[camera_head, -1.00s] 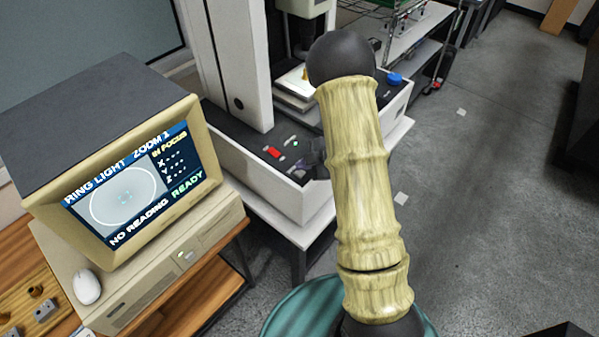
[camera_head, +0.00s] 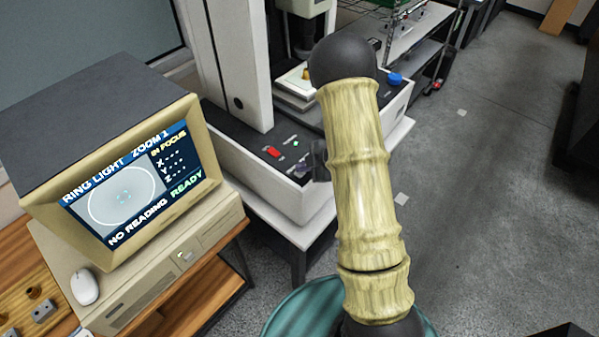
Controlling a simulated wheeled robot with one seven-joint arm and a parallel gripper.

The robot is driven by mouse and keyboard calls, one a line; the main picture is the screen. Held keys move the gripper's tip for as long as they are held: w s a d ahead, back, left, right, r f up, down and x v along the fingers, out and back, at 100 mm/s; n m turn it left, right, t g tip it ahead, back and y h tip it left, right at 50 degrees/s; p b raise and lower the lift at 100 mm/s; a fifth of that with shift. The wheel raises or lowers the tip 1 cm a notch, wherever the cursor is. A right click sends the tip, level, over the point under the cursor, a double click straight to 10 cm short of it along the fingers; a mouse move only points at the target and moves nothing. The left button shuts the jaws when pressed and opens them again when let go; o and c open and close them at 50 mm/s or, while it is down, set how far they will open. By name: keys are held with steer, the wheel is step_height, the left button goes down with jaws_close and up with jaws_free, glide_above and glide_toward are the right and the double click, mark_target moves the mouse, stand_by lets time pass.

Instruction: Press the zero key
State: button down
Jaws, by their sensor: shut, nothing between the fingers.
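The machine's dark control panel (camera_head: 262,135) lies on the front of its white base. A red key (camera_head: 272,152) and a small green-lit key (camera_head: 295,143) show on it, with small pale marks around them. The labels are too small to read, so I cannot tell which key is the zero key. My gripper (camera_head: 317,163) shows as a small dark shape at the panel's right end, shut and empty. It is mostly hidden behind my bamboo-like arm, and I cannot tell whether it touches the panel. The monitor (camera_head: 125,195) reads "NO READING", "READY" and "IN FOCUS", with X, Y and Z as dashes.
The machine's white column (camera_head: 232,65) rises behind the panel. A stage (camera_head: 293,88) with a small yellow part and a blue knob (camera_head: 395,79) lie farther back. The floor at right is largely open.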

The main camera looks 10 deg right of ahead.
mark_target(304, 173)
steer(key=shift+f, duration=0.15)
stand_by(0.5)
steer(key=shift+r+p, duration=0.7)
steer(key=shift+r, duration=0.1)
steer(key=shift+r, duration=0.1)
steer(key=shift+r+p, duration=2.2)
steer(key=shift+r, duration=0.25)
